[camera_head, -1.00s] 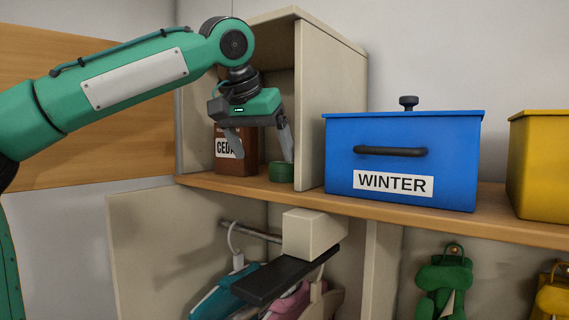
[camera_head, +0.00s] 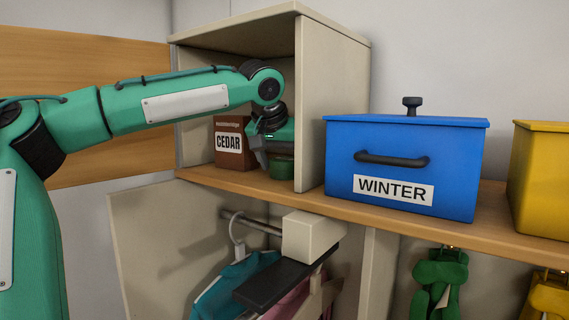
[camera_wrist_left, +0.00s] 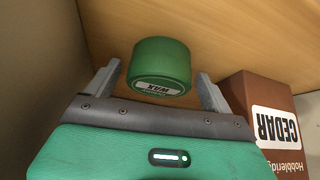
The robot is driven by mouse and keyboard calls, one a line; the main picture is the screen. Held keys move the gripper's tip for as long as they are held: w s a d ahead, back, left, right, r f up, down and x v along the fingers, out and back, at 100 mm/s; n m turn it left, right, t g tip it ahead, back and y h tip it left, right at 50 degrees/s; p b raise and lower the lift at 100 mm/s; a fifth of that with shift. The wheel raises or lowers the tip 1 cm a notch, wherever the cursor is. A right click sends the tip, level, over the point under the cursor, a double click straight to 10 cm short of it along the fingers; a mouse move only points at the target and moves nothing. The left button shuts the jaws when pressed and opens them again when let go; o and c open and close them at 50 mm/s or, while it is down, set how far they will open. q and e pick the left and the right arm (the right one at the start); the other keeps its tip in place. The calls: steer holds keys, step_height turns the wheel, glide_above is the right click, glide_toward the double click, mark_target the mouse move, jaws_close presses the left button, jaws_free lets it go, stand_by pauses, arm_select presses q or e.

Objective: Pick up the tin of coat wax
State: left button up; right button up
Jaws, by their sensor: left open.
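The tin of coat wax is a short green round tin (camera_head: 281,168) on the wooden shelf inside the open beige cubby. In the left wrist view the tin (camera_wrist_left: 160,62) shows a white label reading WAX and lies between the two grey fingers. My left gripper (camera_head: 278,155) is inside the cubby at the tin, its jaws open. In the left wrist view the open gripper (camera_wrist_left: 160,88) has a gap between each finger and the tin. The far finger is partly hidden in the head view. My right gripper is not in view.
A brown CEDAR box (camera_head: 232,143) stands left of the tin, close to the gripper; it also shows in the left wrist view (camera_wrist_left: 262,115). The cubby's side panel (camera_head: 330,110) is close on the right. A blue WINTER bin (camera_head: 450,165) stands beyond it.

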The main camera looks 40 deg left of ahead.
arm_select(q)
steer(key=shift+s+d, duration=0.1)
steer(key=shift+d, duration=0.05)
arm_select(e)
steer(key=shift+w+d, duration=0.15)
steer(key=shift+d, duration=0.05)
arm_select(q)
steer(key=c, duration=1.1)
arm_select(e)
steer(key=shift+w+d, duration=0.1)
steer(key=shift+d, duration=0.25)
arm_select(q)
steer(key=shift+r, duration=0.2)
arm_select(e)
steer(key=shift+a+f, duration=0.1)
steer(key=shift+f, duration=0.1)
